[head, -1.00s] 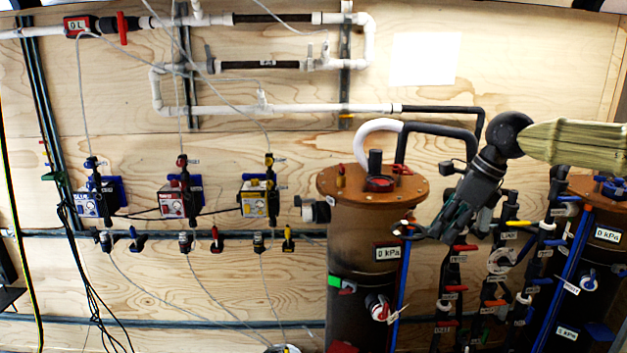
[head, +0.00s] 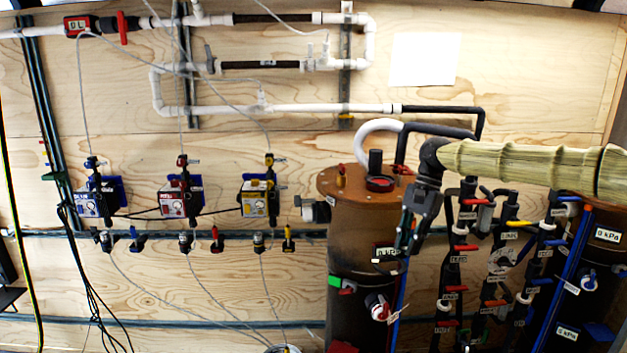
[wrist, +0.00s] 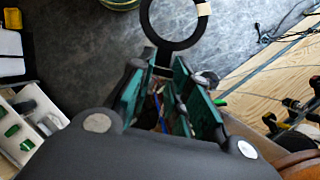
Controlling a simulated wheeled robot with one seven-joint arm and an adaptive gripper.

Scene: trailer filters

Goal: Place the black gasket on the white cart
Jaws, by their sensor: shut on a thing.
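The black gasket (wrist: 147,25) is a flat ring at the top of the wrist view, with a small tan patch on its right side. My gripper (wrist: 164,62) has its fingers closed on the ring's near edge and holds it out beyond the fingertips. In the head view my gripper (head: 403,248) points down in front of the brown tank; the gasket is hard to make out there. A white tray-like surface (wrist: 45,104) with green and dark items is at the left of the wrist view; it may be the white cart, but I cannot tell.
The brown tank (head: 350,230) with a labelled front stands right behind my gripper in the head view. Several valve pipes (head: 455,260) and a second tank (head: 605,255) are to the right. Grey floor (wrist: 85,45) shows below the gripper in the wrist view.

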